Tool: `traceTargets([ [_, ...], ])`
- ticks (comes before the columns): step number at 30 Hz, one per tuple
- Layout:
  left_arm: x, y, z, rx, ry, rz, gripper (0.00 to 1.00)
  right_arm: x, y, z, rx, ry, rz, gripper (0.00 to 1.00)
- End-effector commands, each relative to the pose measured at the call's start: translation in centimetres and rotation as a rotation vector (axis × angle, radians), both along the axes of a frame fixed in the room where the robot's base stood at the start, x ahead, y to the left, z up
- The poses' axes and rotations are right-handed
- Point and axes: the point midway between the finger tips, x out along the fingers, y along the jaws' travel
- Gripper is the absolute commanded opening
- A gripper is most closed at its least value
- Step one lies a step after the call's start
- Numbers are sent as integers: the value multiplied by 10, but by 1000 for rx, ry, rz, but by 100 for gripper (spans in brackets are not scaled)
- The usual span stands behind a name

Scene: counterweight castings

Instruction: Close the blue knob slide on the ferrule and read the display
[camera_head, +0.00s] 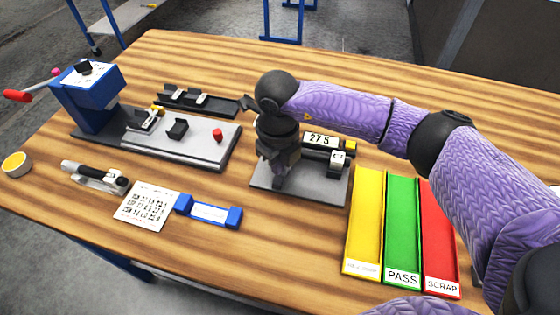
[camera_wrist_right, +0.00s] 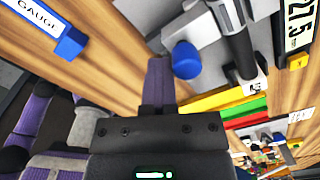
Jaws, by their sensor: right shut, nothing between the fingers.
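The measuring fixture's grey base plate (camera_head: 330,190) lies at the table's middle. Its display (camera_head: 320,141) appears to read 27.5; it shows in the wrist view (camera_wrist_right: 299,25) too. The blue knob (camera_wrist_right: 186,60) shows in the wrist view, beside a dark cylinder (camera_wrist_right: 240,50); in the head view my right arm hides it. My right gripper (camera_wrist_right: 160,62) is shut and empty, its fingertips just left of the knob in the wrist view; I cannot tell whether they touch it. The head view shows this gripper (camera_head: 277,182) low over the plate. I cannot make out the ferrule. My left gripper is out of view.
Yellow, green PASS and red SCRAP trays (camera_head: 402,225) stand right of the fixture. A blue-ended gauge block (camera_head: 209,212), a printed card (camera_head: 147,205) and a caliper-like tool (camera_head: 95,177) lie left. A blue press (camera_head: 90,95) with a red-tipped handle stands back left. Bare wood fills the front.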

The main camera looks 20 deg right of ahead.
Motion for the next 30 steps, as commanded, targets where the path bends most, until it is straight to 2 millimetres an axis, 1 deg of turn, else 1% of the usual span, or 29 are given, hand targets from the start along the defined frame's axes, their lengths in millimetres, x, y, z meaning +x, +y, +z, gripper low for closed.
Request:
traceTargets([
  [6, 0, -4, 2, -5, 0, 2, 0, 0, 0, 1, -1, -5, -2, 0],
  [17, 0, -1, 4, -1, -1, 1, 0, -2, 1, 3, -1, -3, -1, 0],
  [20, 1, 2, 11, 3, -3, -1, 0, -2, 1, 11, -1, -3, -1, 0],
  [24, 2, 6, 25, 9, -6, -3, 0, -2, 1, 28, 0, -2, -1, 0],
  [30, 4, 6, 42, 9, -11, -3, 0, -2, 1, 51, 0, -3, -1, 0],
])
